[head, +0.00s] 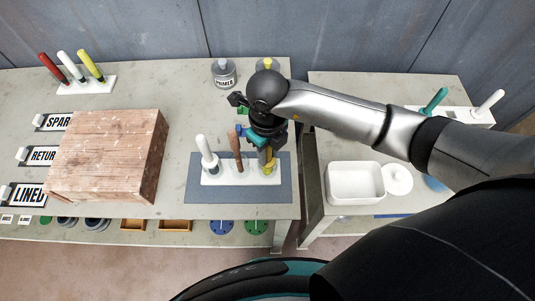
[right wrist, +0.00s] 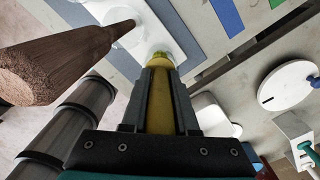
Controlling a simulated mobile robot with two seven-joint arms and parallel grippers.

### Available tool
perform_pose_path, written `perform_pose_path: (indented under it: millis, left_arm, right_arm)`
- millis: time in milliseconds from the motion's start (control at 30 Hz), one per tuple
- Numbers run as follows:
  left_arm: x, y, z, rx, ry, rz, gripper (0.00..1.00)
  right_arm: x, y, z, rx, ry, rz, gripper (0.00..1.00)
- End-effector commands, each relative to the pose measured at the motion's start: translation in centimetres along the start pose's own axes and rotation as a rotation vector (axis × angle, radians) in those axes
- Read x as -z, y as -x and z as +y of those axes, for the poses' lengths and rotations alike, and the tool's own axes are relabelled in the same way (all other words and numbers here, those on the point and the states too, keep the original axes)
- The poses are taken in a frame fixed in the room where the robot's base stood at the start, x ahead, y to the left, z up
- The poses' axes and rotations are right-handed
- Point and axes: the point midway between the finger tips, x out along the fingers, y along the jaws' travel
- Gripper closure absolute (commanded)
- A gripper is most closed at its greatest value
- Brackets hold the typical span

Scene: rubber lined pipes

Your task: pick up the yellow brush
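The yellow brush (head: 269,165) stands at the right end of a white holder (head: 215,180) on a blue-grey mat. My right gripper (head: 264,150) is over it from above and hides most of the handle. In the right wrist view the yellow handle (right wrist: 160,100) lies between my two dark fingers (right wrist: 160,95), which press close on both sides with no gap visible. The brush's lower end (right wrist: 160,60) is at the white holder. Another yellow-handled brush (head: 90,65) stands in the rack at the back left. My left gripper is not in view.
A white brush (head: 206,150) and a brown wooden-handled brush (head: 235,150) share the holder, close to my right gripper. A large wooden block (head: 105,155) lies to the left. A jar (head: 223,73) stands behind, and a white tub (head: 354,182) is on the right table.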

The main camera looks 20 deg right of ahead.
Motion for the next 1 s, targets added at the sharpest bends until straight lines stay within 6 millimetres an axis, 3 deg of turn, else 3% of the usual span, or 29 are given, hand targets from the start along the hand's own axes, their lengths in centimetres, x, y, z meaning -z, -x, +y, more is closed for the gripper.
perform_pose_path:
  millis: [233,767,1000]
  left_arm:
    - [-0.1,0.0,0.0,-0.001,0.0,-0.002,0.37]
    - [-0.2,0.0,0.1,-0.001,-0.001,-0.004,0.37]
    - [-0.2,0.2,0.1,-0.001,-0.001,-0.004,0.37]
  right_arm:
    - [0.0,0.0,0.0,0.0,0.0,0.0,1.0]
    - [-0.1,0.3,0.0,0.0,0.0,-0.001,1.0]
    - [-0.1,2.7,0.0,0.0,0.001,-0.005,1.0]
